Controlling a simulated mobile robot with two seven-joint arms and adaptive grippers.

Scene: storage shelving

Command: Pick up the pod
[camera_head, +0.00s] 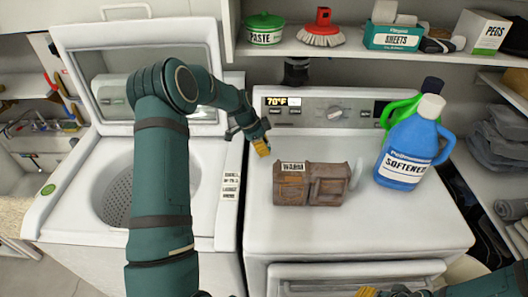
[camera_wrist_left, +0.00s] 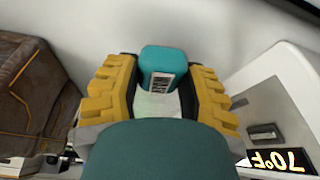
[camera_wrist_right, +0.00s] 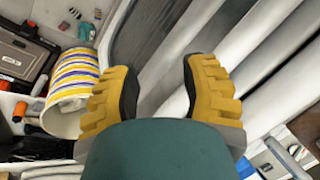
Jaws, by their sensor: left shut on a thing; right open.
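The pod (camera_wrist_left: 160,68), a small teal piece with a white label and a pale lower part, sits between the yellow fingers of my left gripper (camera_wrist_left: 162,92) in the left wrist view. The gripper is shut on it. In the head view my left gripper (camera_head: 261,146) is above the white machine top, behind and left of a brown chest; the pod cannot be made out there. My right gripper (camera_wrist_right: 160,92) is open and empty in the right wrist view. It shows only partly at the bottom edge of the head view.
The brown chest (camera_head: 310,184) stands on the right machine (camera_head: 400,221). A blue softener jug (camera_head: 408,145) and a green jug (camera_head: 397,108) stand right of it. The left machine (camera_head: 60,207) has its lid raised. A shelf (camera_head: 345,50) above holds several containers. The machine's front top is clear.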

